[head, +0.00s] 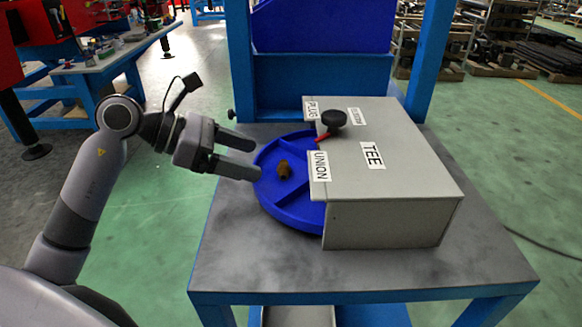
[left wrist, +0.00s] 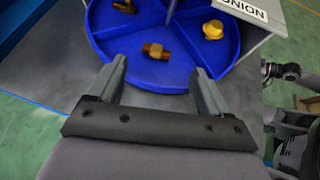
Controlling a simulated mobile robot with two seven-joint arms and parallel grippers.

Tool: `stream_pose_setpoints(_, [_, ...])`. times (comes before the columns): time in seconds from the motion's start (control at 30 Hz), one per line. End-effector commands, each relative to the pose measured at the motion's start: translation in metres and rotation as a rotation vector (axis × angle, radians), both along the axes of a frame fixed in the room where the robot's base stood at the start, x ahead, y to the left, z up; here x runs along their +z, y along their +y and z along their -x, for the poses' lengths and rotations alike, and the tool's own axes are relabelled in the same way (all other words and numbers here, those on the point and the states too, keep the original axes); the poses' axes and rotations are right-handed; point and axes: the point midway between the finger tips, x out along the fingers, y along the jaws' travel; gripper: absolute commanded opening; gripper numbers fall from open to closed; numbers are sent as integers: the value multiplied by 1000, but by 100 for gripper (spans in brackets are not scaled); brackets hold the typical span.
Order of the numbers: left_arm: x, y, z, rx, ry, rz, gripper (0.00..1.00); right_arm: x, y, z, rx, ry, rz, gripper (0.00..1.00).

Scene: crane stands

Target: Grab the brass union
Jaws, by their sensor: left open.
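In the left wrist view two other brass pieces lie in other compartments, one at top left (left wrist: 125,6) and one at right (left wrist: 213,29).
A grey box (head: 410,170) with labels PLUG, UNION and TEE covers the tray's right part. A black knob (head: 334,119) on a red stem stands at the box's left edge. The grey tabletop (head: 240,265) is clear in front. Blue posts (head: 240,60) rise behind.

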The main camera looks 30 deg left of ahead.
Motion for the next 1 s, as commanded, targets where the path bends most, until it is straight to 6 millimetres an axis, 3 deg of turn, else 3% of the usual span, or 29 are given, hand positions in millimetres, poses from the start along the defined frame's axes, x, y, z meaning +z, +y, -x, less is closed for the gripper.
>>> stream_pose_setpoints(0.53, [-23,-40,-36,-1,0,4,79,5,3,3,-9,4,-8,58])
stream_pose_setpoints(0.87, [-27,-44,-39,-1,0,1,79,5,1,3,-10,4,-4,58])
stream_pose_setpoints(1.0, [-27,-44,-39,-1,0,1,36,4,0,3,-7,4,-1,58])
